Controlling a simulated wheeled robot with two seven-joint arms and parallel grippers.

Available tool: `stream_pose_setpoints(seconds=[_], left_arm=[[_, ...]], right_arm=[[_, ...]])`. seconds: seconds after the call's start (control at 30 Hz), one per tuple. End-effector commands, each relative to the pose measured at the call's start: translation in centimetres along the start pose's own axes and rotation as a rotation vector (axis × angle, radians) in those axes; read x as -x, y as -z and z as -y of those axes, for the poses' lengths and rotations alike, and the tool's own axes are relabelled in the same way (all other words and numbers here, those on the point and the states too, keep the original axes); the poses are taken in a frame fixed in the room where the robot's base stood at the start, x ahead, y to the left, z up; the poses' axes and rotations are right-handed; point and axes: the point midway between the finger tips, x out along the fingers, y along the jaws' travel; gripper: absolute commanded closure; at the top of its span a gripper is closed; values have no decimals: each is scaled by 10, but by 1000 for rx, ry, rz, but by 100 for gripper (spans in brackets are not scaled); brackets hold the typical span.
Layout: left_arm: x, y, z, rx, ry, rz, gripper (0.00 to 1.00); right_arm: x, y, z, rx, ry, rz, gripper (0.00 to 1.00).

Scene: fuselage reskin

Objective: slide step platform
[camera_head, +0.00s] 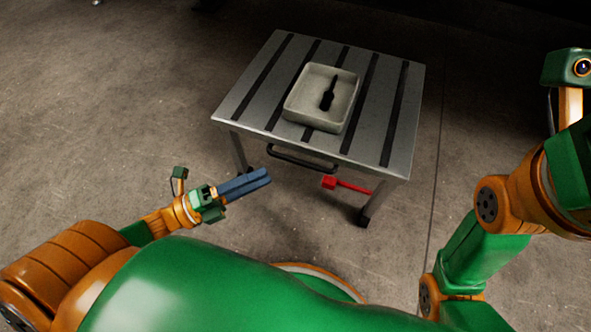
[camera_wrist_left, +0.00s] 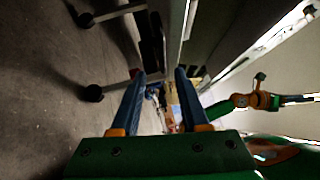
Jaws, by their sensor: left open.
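The step platform (camera_head: 362,147) is a low grey table with dark grip strips across its top, standing on legs with casters. A black handle bar (camera_head: 302,159) runs along its near edge. A red pedal (camera_head: 329,183) on a red lever shows under the near side. My left gripper (camera_head: 268,177) has blue fingers and is just in front of the near left of the platform, apart from the handle.
A pale square tray (camera_head: 290,112) with a dark tool (camera_head: 328,94) in it sits on the platform top. Concrete floor around the platform is clear. Platform casters (camera_wrist_left: 93,93) show at the left of the left wrist view.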

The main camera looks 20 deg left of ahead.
Motion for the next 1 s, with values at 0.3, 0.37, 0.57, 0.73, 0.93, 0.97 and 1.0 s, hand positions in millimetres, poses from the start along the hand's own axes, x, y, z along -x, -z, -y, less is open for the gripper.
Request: stream_pose_setpoints(seconds=[0.3, 0.37, 0.57, 0.73, 0.93, 0.97, 1.0], left_arm=[[-55, 2, 0, -8, 10, -8, 55], [-63, 1, 1, -7, 8, -7, 55], [-71, 1, 3, -4, 4, -4, 55], [-71, 1, 3, -4, 4, -4, 71], [-71, 1, 3, -3, 4, -4, 100], [-71, 1, 3, -3, 4, -4, 100], [-70, 1, 3, -3, 3, -3, 100]], right_arm=[[11, 14, 6, 1, 7, -39, 67], [12, 16, 7, 2, 9, -44, 67], [10, 16, 7, 2, 10, -46, 67], [10, 16, 7, 2, 10, -46, 67], [10, 16, 7, 2, 11, -45, 67], [10, 16, 7, 2, 11, -45, 67], [10, 16, 7, 2, 11, -45, 67]])
